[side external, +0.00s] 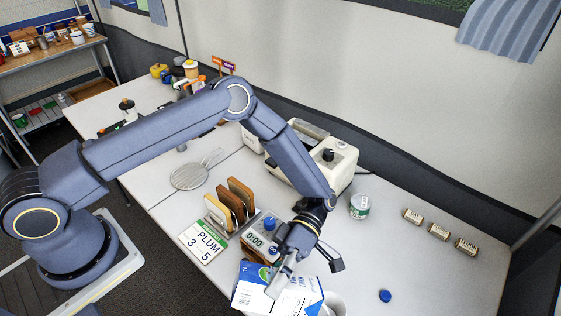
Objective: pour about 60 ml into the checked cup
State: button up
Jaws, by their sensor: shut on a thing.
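My gripper (281,281) is at the lower middle of the side external view, shut on a white and blue carton (305,296). The carton looks tipped, with its long side across the picture. A whitish cup-like rim (336,301) shows just right of the carton at the bottom edge. Most of it is hidden by the carton or cut off, and I cannot tell whether it is checked. I cannot see the carton's spout or any liquid. A loose blue cap (385,296) lies on the table to the right.
A device with a 0:00 display (256,240) stands left of my gripper, near a rack of brown slabs (236,196) and a PLUM card (204,241). The right front table is mostly clear.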

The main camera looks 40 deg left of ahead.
jog(key=shift+w+d+r, duration=0.1)
jog(key=shift+r, duration=0.05)
dwell(0.3)
jog(key=shift+s+a+f+m+t, duration=0.15)
jog(key=shift+a+f+m, duration=0.05)
jog(key=shift+f+m, duration=0.2)
jog(key=shift+s+a+f+m+t, duration=0.15)
jog(key=shift+f+m, duration=0.15)
jog(key=shift+f, duration=0.1)
jog(key=shift+s+f+m+t, duration=0.1)
jog(key=shift+f+m+t, duration=0.15)
jog(key=shift+m+t, duration=0.45)
jog(key=shift+f+m+h, duration=0.4)
jog(key=shift+f+m, duration=0.25)
jog(key=shift+m, duration=0.15)
jog(key=shift+f+t, duration=0.15)
jog(key=shift+t, duration=0.15)
